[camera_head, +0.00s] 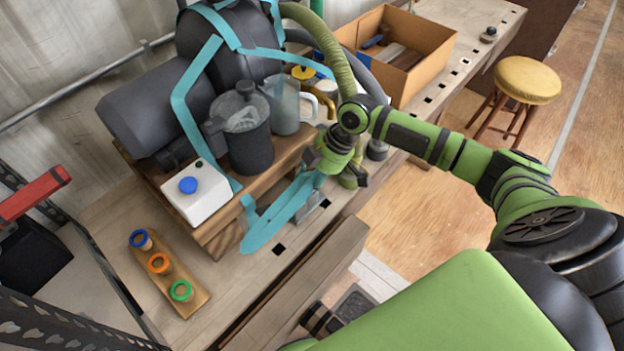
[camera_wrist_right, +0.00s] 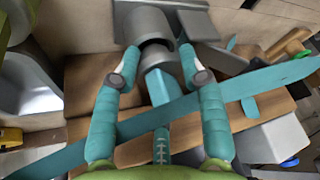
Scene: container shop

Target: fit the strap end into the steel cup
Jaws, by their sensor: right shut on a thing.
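The teal strap (camera_head: 205,80) runs over the dark tank and down to the bench, and a length of it (camera_wrist_right: 265,80) crosses the right wrist view. My right gripper (camera_head: 335,165) is low over the bench edge. Its two fingers (camera_wrist_right: 160,76) stand on either side of the strap end (camera_wrist_right: 161,88) and are shut on it. The steel cup (camera_wrist_right: 150,25) is a grey cylinder on a plate just beyond the fingertips. The strap end points at its dark mouth; I cannot tell whether the tip is inside. In the head view the gripper mostly hides the cup. My left gripper is not in view.
A dark jug (camera_head: 245,130) and a clear jug (camera_head: 284,105) stand close behind the gripper. A white box with a blue cap (camera_head: 198,194) is to the left. A wooden rack (camera_head: 190,300) holds coloured rings. A cardboard box (camera_head: 415,75) and a stool (camera_head: 527,80) are at right.

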